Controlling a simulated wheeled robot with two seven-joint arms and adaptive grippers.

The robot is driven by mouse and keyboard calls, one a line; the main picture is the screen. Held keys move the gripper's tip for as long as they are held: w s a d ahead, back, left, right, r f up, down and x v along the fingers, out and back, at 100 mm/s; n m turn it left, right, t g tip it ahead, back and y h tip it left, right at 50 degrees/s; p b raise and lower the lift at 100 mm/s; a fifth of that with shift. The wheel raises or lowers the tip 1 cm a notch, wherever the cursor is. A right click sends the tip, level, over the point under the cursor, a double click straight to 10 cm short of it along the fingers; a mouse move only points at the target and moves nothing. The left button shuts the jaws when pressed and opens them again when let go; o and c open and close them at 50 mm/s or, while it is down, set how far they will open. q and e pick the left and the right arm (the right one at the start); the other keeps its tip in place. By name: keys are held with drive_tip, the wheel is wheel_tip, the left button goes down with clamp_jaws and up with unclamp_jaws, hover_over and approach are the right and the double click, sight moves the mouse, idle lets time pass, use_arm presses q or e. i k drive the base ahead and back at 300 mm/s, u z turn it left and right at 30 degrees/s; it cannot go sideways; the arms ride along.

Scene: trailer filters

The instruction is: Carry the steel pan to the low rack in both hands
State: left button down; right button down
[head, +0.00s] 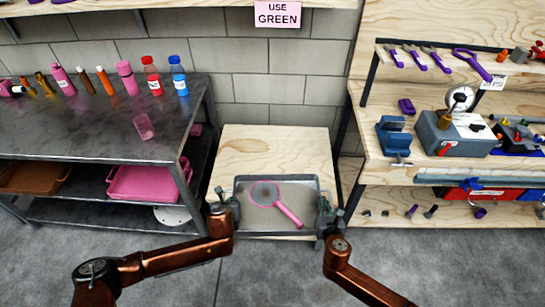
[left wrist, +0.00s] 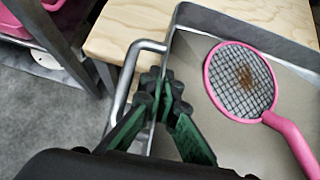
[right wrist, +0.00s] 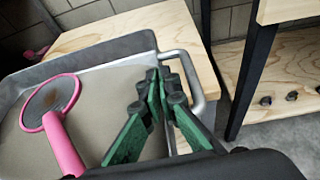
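The steel pan (head: 310,222) is a shallow grey rectangular tray with a loop handle at each end. It is at the front of a low wooden-topped stand (head: 270,150); I cannot tell whether it rests there or hangs just above. A pink-rimmed mesh strainer (head: 265,193) with a brown patch lies inside it. My left gripper (head: 233,204) closes on the pan's left end wall, inside its loop handle (left wrist: 130,75). My right gripper (head: 326,206) closes on the right end wall, beside the other handle (right wrist: 200,85). The exact finger contact is partly hidden.
A dark metal bench (head: 90,125) with bottles stands at left, with a pink tray (head: 150,182) on its lower shelf. A wooden workbench (head: 380,170) with tools stands close at right. A "USE GREEN" sign (head: 277,14) hangs behind. Grey floor is clear in front.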

sight(280, 164)
drive_tip(key=i, duration=0.9)
